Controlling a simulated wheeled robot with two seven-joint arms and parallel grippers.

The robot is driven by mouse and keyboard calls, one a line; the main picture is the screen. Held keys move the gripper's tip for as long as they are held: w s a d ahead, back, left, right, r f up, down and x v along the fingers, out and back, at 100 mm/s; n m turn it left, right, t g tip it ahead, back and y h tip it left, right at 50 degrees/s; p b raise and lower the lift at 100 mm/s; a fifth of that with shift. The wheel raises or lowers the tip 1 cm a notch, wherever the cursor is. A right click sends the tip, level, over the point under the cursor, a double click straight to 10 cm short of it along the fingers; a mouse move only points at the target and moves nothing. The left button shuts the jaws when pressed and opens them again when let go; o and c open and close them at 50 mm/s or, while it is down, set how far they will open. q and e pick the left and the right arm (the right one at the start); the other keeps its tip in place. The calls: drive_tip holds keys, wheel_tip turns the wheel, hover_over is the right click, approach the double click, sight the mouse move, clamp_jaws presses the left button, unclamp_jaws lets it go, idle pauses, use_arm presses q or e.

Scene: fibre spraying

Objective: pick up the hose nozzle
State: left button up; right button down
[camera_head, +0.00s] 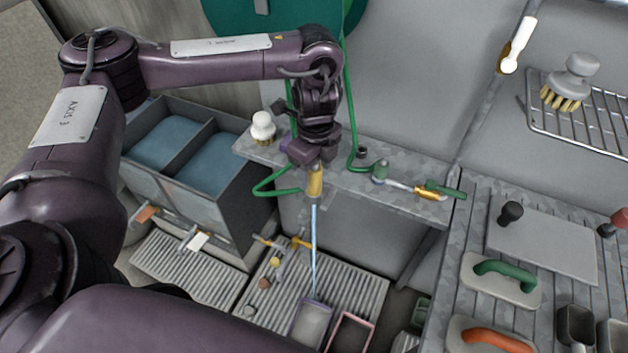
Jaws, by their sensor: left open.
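My left gripper (314,163) reaches down over the shelf's front edge from the upper left, its jaws open. A yellow-brass nozzle (315,184) points down directly under it. I cannot tell whether the jaws touch it. A green hose (262,190) loops at its left. A second fitting (428,191), brass with green and metal parts, lies further right on the shelf. My right gripper is not in view.
The grey shelf (408,203) also bears a white-knobbed brush (263,128). Blue-filled bins (165,142) stand left. A slatted bench (480,215) with green-handled (507,274) and orange-handled (490,340) trowels is right. A pink-framed tray (351,333) stands below.

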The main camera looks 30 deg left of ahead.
sight(314, 182)
use_arm(q)
drive_tip(key=f, duration=0.1)
drive_tip(key=f+p, duration=0.1)
drive_tip(key=f, duration=0.1)
drive_tip(key=shift+a+f, duration=0.2)
drive_tip(key=shift+f, duration=0.7)
drive_tip(key=c, duration=1.1)
